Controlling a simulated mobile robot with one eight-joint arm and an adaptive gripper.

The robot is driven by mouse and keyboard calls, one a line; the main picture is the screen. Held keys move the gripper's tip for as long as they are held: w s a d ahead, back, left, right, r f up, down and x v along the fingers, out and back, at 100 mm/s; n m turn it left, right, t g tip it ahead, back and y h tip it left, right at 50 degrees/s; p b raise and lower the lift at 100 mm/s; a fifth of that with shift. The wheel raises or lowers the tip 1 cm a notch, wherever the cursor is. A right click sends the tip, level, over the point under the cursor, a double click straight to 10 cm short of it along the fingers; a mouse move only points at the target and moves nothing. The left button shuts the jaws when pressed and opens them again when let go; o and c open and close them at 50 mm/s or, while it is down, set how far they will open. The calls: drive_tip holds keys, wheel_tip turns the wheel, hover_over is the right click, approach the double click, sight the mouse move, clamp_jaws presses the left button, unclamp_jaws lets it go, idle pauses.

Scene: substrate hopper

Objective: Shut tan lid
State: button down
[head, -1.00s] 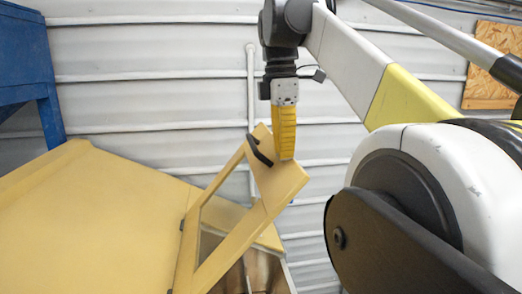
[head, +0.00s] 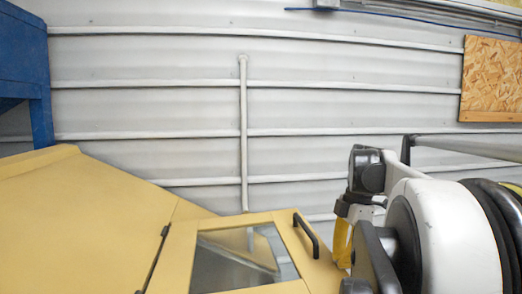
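The tan lid (head: 180,247) is at the bottom centre of the head view, lying low over the hopper opening. It has a clear window (head: 240,258) and a black handle (head: 306,234) near its right edge. Dark hinges show on its left side. The near part is cut off by the frame, and I cannot tell whether the lid is fully seated. My gripper (head: 343,243), with yellow fingers, is just right of the lid's right edge, partly hidden by my own arm. I cannot tell if it touches the lid or how its fingers stand.
The tan hopper body (head: 70,220) slopes away to the left. A blue steel frame (head: 25,75) stands at the upper left. A corrugated wall (head: 340,85) with a vertical pipe (head: 243,130) is behind. A chipboard panel (head: 491,80) is on the wall at the right.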

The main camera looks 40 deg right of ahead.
drive_tip(key=w+a+f+b, duration=0.1)
drive_tip(key=f+b, duration=0.5)
drive_tip(key=f, duration=0.7)
drive_tip(key=w+a+f+b, duration=0.1)
drive_tip(key=a+f+b, duration=0.2)
drive_tip(key=f, duration=1.1)
drive_tip(key=shift+w+a+f+b, duration=0.2)
drive_tip(key=shift+w+b, duration=0.15)
drive_tip(key=shift+b, duration=1.05)
drive_tip(key=shift+r, duration=0.1)
